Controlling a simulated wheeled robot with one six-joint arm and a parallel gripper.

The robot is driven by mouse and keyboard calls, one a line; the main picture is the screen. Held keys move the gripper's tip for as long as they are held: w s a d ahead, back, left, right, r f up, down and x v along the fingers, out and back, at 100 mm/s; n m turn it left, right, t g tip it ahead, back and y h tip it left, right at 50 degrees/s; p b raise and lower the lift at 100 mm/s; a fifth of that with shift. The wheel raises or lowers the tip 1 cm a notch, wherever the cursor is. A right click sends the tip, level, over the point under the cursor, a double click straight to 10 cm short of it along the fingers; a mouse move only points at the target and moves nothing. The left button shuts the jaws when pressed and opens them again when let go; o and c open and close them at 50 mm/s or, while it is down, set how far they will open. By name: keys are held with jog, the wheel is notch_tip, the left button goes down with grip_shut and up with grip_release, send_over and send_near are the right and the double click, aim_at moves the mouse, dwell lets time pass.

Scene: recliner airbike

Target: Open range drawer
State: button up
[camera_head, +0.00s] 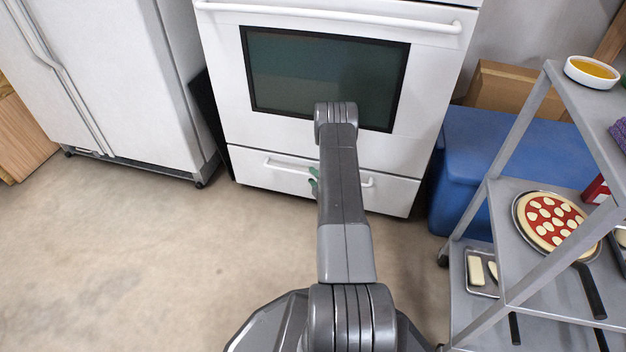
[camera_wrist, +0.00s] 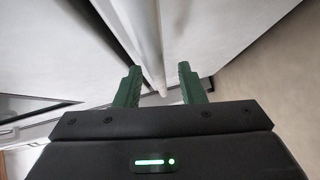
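The white range (camera_head: 430,70) stands ahead, with its drawer (camera_head: 395,195) at the bottom, below the oven door. The drawer looks closed, its front about flush with the door. Its white bar handle (camera_head: 283,167) runs across the drawer front; my arm hides its middle. My gripper (camera_head: 314,182) is at the handle, mostly hidden behind my arm in the head view. In the wrist view, my gripper's two green fingers (camera_wrist: 159,86) are spread apart. The handle (camera_wrist: 155,65) runs between them, with visible gaps on both sides.
A white fridge (camera_head: 120,70) stands left of the range. A blue bin (camera_head: 475,160) is close on the right. A grey shelf cart (camera_head: 500,195) holding a pizza pan (camera_head: 550,222) stands at the right. The floor (camera_head: 150,250) before the range and to the left is clear.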

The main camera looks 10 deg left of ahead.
jog(key=shift+w+a, duration=0.15)
jog(key=shift+w, duration=0.5)
jog(key=shift+a, duration=0.1)
grip_shut()
jog(key=shift+s, duration=0.1)
jog(key=shift+s, duration=0.1)
